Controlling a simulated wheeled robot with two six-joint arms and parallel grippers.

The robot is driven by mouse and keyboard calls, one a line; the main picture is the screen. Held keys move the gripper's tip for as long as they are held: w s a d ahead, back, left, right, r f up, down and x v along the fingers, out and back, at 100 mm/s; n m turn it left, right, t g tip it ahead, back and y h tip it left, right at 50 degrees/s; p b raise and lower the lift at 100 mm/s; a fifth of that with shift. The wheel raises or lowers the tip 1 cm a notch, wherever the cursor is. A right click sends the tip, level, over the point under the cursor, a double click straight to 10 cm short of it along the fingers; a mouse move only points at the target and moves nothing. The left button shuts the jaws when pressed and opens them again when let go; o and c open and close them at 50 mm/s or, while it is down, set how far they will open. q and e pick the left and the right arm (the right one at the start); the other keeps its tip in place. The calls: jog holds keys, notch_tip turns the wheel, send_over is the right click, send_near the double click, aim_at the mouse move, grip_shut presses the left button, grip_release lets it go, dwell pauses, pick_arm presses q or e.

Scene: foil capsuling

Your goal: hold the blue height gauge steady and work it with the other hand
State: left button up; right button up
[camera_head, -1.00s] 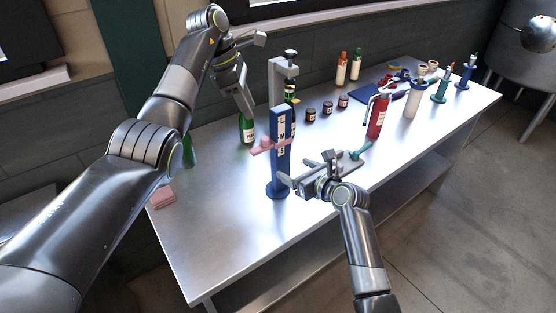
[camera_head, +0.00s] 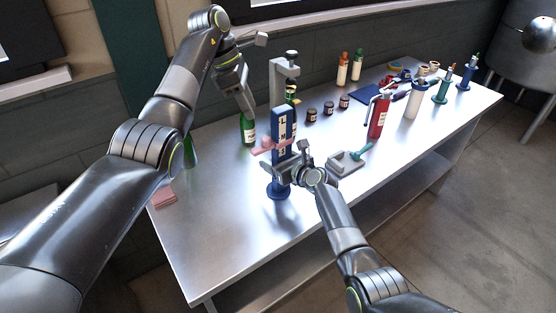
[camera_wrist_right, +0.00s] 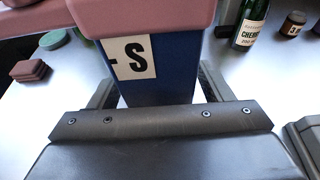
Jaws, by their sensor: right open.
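The blue height gauge (camera_head: 282,128) stands upright on the table, with a round blue base, a white label with letters and a grey top arm with a knob (camera_head: 291,56). A pink slider (camera_head: 272,145) sits across its column; it also fills the top of the right wrist view (camera_wrist_right: 140,18). My right gripper (camera_head: 286,166) is open at the lower column, below the slider. In the right wrist view its fingers stand on either side of the blue column (camera_wrist_right: 155,85), seemingly apart from it. My left gripper (camera_head: 256,72) is open and empty, up left of the gauge.
Green bottles (camera_head: 248,130) stand left of and behind the gauge. Pink blocks (camera_head: 163,198) lie at the left edge. The front table is clear.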

jog(key=shift+w+a, duration=0.1)
jog(key=c, duration=1.4)
dwell(0.3)
